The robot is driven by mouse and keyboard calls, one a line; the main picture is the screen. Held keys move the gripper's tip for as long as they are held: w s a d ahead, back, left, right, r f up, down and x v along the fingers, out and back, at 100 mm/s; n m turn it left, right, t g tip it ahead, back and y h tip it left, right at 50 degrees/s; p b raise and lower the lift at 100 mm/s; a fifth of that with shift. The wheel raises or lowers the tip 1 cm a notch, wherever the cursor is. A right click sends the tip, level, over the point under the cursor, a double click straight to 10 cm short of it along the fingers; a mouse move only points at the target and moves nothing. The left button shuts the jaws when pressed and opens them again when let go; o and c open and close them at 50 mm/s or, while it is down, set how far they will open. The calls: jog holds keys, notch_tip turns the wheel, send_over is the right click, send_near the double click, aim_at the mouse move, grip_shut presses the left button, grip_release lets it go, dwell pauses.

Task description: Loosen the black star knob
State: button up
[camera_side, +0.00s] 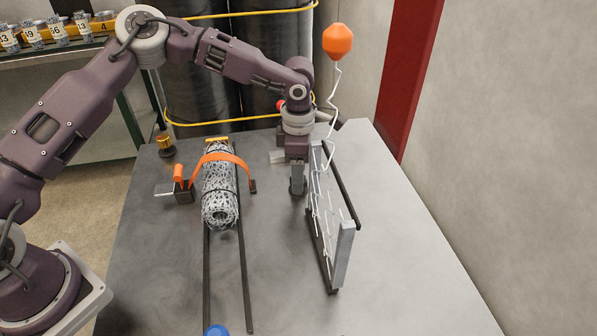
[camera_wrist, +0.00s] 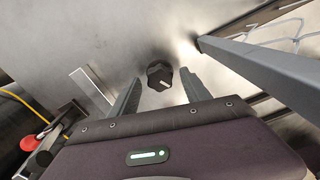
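The black star knob (camera_wrist: 159,75) shows in the wrist view with a pale mark on its face. It lies between the two fingertips of my gripper (camera_wrist: 159,80) in the picture, with a visible gap on each side. My gripper is open and holds nothing. In the side view my gripper (camera_side: 297,178) points down just left of the upright mesh frame. One finger largely hides the knob there, and I cannot tell how far the fingertips reach down around it.
The upright mesh frame (camera_side: 343,258) stands close to the right of my gripper. A rolled mesh bundle (camera_side: 221,205) under an orange strap (camera_side: 222,157) lies to the left on two dark rails (camera_side: 207,280). An orange float (camera_side: 338,41) rises above the frame. The front right tabletop is clear.

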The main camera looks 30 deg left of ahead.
grip_shut()
jog(key=shift+n, duration=0.3)
